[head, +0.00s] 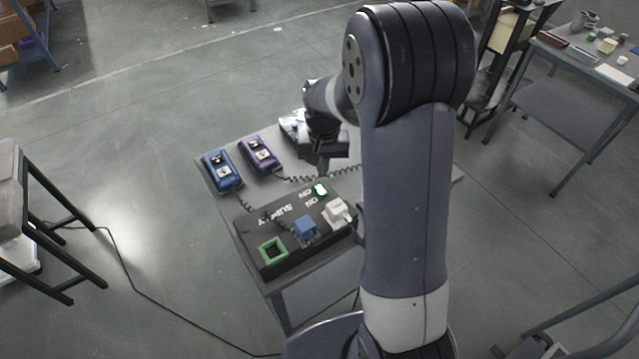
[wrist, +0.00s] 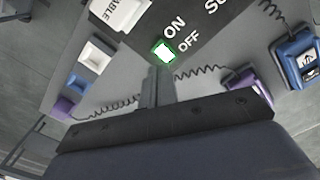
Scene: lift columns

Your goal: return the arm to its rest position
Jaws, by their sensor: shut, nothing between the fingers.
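My gripper (head: 323,160) hangs over the grey table behind the black supply box. In the wrist view its fingers (wrist: 155,88) are together with nothing between them, and their tips point toward the box's green-framed lit switch, apart from it as far as I can tell. My arm rises in front of the table in the head view and hides its right part. The black supply box (head: 267,225) carries the lit switch (head: 321,189), also in the wrist view (wrist: 163,51), a blue plug (head: 305,229), a white plug (head: 336,212) and an empty green square frame (head: 272,251).
A blue handset (head: 222,171) and a purple handset (head: 260,155) with coiled cords lie on the grey table (head: 211,176). A stand (head: 60,235) is at left, and a workbench (head: 570,85) with small items is at right. Open floor lies between.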

